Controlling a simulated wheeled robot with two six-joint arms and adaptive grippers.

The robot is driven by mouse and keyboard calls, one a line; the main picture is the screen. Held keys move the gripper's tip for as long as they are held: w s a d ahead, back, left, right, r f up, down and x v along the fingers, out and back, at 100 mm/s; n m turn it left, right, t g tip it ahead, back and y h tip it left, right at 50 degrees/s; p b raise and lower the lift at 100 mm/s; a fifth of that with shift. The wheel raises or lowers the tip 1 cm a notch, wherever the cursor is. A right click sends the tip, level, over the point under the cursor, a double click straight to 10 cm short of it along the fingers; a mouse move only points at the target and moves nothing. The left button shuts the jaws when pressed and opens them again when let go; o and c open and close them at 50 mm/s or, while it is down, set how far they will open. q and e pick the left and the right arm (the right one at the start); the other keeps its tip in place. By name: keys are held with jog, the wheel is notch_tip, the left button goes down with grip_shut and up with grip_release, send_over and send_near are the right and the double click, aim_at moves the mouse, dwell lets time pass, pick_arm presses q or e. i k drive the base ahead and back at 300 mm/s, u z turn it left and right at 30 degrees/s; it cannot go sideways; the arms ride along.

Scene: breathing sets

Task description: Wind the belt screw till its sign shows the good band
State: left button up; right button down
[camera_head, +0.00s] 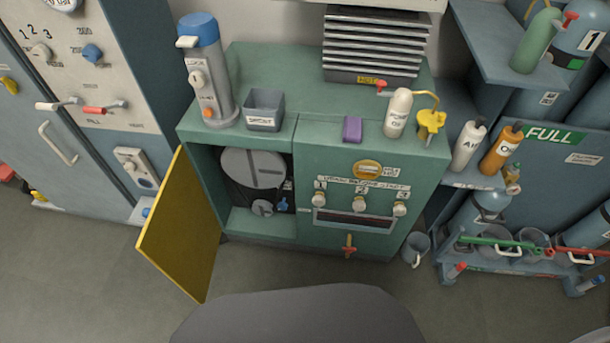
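The green cabinet (305,140) stands in the middle of the view. Its yellow door (182,230) hangs open to the left. Inside the left compartment are a large grey pulley (252,168) and a small grey pulley (262,208) below it, with a dark belt around them. A small blue knob (283,206), which may be the belt screw, sits right of the small pulley. A small marking (288,185) above it is too small to read, and I cannot tell whether it is the sign. Neither of my grippers shows.
On the cabinet top stand a blue-capped cylinder (208,75), a grey bin (264,108), a purple block (352,129) and a white bottle (398,112). A grey bucket (415,248) stands on the floor at the cabinet's right. Floor left of the door is clear.

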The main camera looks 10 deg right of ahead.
aim_at(282, 206)
jog(key=z, duration=0.55)
jog(key=k, duration=0.65)
jog(key=z, duration=0.9)
jog(key=i, duration=1.1)
jog(key=u, duration=0.8)
jog(key=i, duration=0.8)
jog(key=u, duration=0.8)
